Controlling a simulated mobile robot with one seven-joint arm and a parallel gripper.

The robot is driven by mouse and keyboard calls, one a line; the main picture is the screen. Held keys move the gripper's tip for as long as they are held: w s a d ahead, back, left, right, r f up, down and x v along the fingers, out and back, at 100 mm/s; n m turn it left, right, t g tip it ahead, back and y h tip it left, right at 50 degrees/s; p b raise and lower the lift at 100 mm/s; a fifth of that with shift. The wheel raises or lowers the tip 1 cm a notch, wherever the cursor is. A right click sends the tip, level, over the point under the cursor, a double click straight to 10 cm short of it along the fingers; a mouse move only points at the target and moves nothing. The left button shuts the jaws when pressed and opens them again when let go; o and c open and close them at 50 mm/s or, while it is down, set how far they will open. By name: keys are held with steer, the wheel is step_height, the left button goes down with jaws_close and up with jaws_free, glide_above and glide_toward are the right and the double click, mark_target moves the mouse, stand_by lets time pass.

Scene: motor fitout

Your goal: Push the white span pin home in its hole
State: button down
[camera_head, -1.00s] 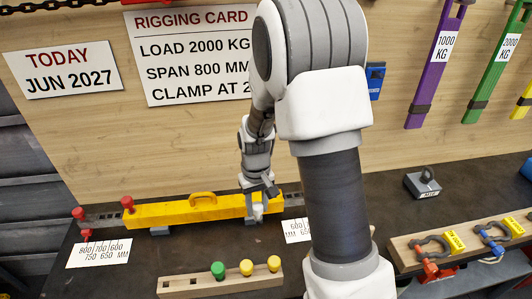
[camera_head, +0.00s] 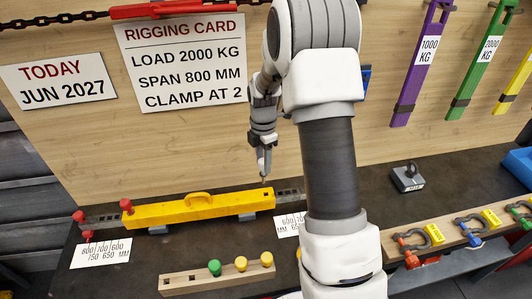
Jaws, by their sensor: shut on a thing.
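The yellow spreader beam (camera_head: 197,209) lies along the back of the bench, with a grey perforated bar (camera_head: 290,194) showing at its right end. My gripper (camera_head: 264,174) is above the beam's right end, fingers pointing down and clear of it. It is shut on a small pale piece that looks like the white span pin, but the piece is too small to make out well. Red pins (camera_head: 126,206) stand at the left end of the beam.
A wooden rack (camera_head: 190,284) with one green and two yellow pins stands in front. Scale cards (camera_head: 101,252) lie by both beam ends. A shackle board (camera_head: 467,236) and a grey block with a ring (camera_head: 408,178) are at the right. My arm hides the bench centre.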

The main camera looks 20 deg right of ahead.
steer(key=shift+w+d+r+n, duration=0.25)
steer(key=shift+d+r+n, duration=0.2)
steer(key=shift+n, duration=0.45)
steer(key=shift+f, duration=0.2)
steer(key=shift+f+b, duration=2.05)
steer(key=shift+f, duration=0.75)
steer(key=shift+f+b, duration=1.85)
steer(key=shift+f, duration=0.85)
steer(key=shift+c, duration=2.1)
jaws_free()
steer(key=shift+r, duration=0.1)
step_height(320, 180, up, 17)
steer(key=shift+r, duration=0.2)
